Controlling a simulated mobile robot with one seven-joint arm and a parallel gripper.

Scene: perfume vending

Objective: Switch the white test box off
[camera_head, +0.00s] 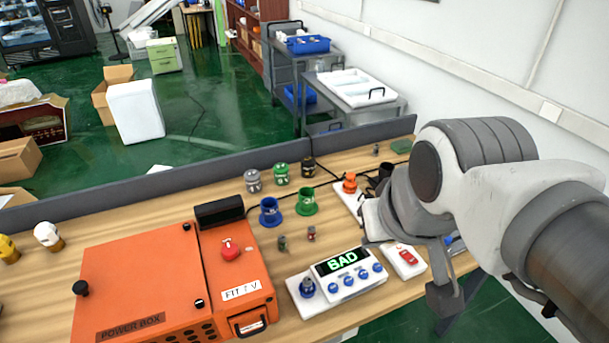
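The white test box (339,293) stands on the table's front part, with a lit green "BAD" display, a row of blue knobs or buttons and a blue-topped round part at its left end. A smaller white unit with a red switch (408,257) sits just right of it; I cannot tell if they are joined or which way the switch is set. My gripper (408,262) reaches in from the right, above and around this unit. Its fingers are partly hidden by my wrist, so their opening is unclear.
An orange power box (140,281) with a red button (230,249) fills the left of the table. Blue (270,212) and green (307,202) cups and small parts stand behind the test box. A grey partition (200,178) runs along the back edge.

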